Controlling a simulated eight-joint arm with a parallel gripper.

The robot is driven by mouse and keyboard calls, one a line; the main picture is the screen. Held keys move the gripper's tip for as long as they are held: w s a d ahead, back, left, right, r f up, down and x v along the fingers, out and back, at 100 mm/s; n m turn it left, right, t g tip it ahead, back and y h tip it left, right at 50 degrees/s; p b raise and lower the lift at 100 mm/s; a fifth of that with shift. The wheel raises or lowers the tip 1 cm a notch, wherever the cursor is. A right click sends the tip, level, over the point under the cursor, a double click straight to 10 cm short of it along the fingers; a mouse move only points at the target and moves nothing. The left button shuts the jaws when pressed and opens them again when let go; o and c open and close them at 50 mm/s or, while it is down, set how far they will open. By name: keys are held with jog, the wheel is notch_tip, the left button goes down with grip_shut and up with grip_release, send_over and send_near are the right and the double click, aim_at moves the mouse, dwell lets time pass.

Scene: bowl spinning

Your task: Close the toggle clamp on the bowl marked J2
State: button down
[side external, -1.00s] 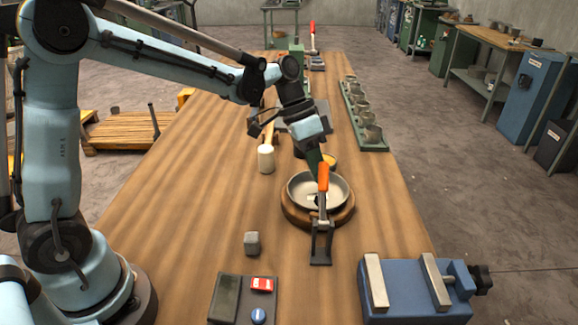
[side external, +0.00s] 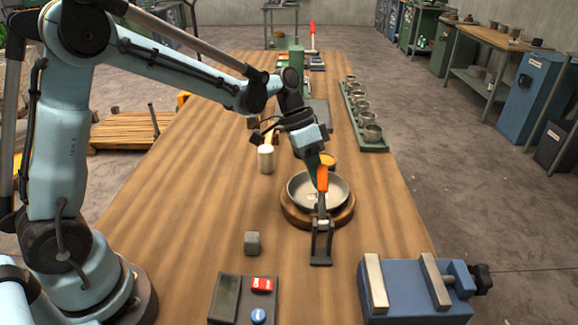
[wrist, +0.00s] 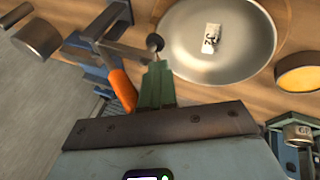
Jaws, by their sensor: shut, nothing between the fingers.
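The grey metal bowl (side external: 338,190) sits on a round wooden base, and its white J2 label (wrist: 211,40) shows inside it in the wrist view. The toggle clamp (side external: 321,243) stands at the bowl's near side. Its orange handle (side external: 322,179) points up in the side view and also shows in the wrist view (wrist: 122,90). My gripper (side external: 313,172) is shut and empty, its green fingers behind the handle. In the wrist view my fingertips (wrist: 158,76) are just right of the handle; I cannot tell whether they touch it. The clamp's black tip (wrist: 154,42) is near the bowl's rim.
A blue vise (side external: 405,292) stands at the front right. A grey cube (side external: 252,243) and a tray with red and blue buttons (side external: 243,298) are at the front left. A mallet (side external: 266,158) and a yellow-topped tin (side external: 328,160) lie beyond. The left of the table is clear.

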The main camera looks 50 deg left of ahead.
jog(key=shift+d, duration=0.15)
jog(key=w+a+r, duration=0.2)
jog(key=a+r, duration=0.4)
jog(key=a, duration=0.2)
jog(key=shift+w, duration=0.3)
jog(key=shift+s+d, duration=0.1)
dwell(0.3)
jog(key=s+f+n+t+y, duration=0.1)
jog(key=s+n+t+y, duration=0.4)
jog(key=s, duration=1.1)
jog(key=shift+d+n+t+y, duration=0.15)
jog(key=shift+n+t+y, duration=0.15)
jog(key=shift+n+t, duration=0.45)
